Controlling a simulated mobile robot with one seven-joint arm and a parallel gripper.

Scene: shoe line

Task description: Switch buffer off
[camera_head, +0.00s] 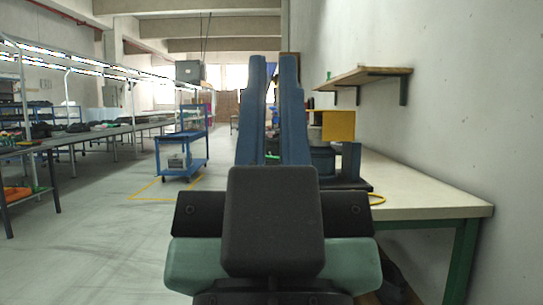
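A machine with a blue-grey body (350,158) and a yellow box-shaped part (337,125) stands on the workbench at the right; it appears to be the buffer. Its left side is hidden behind my gripper, and I cannot make out its switch. My gripper (272,62) points forward in the middle of the view. Its two long blue fingers stand apart with a narrow gap, and nothing shows held between them. It appears apart from the machine, though the overlap hides the exact distance.
The pale workbench (430,198) with green legs runs along the right wall under a wooden shelf (365,76). A yellow cable (377,199) lies by the machine. A blue cart (183,150) stands left of centre. Long tables (95,133) line the left. The left floor is open.

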